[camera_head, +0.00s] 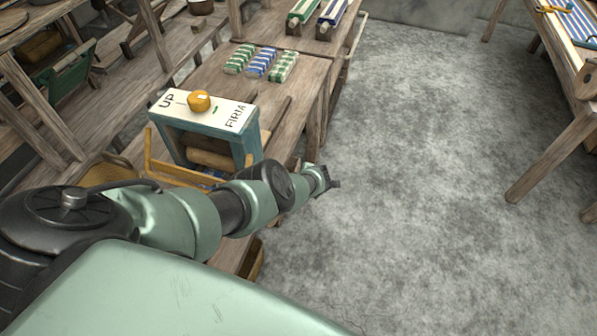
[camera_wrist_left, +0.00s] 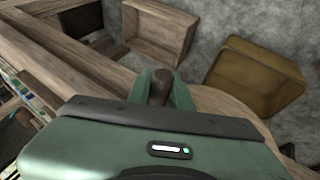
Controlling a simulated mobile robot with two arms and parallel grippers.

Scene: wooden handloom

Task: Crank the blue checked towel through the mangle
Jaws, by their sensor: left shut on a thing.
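The mangle (camera_head: 236,122) is a teal frame with a white top marked UP and FIRM and a yellow knob (camera_head: 199,101). A small blue patterned patch (camera_head: 211,175) lies low in front of the roller, mostly hidden by my arm; I cannot tell how the cloth lies. My left gripper (camera_head: 331,178) is at the mangle's right side. In the left wrist view, my left gripper (camera_wrist_left: 162,86) is shut on a brown wooden handle (camera_wrist_left: 161,82), seen end-on. The rest of the crank is hidden. My right gripper is out of view.
Folded green and blue cloths (camera_head: 262,62) lie on the bench behind the mangle. Open concrete floor (camera_head: 420,180) is on the right, before another table (camera_head: 557,150).

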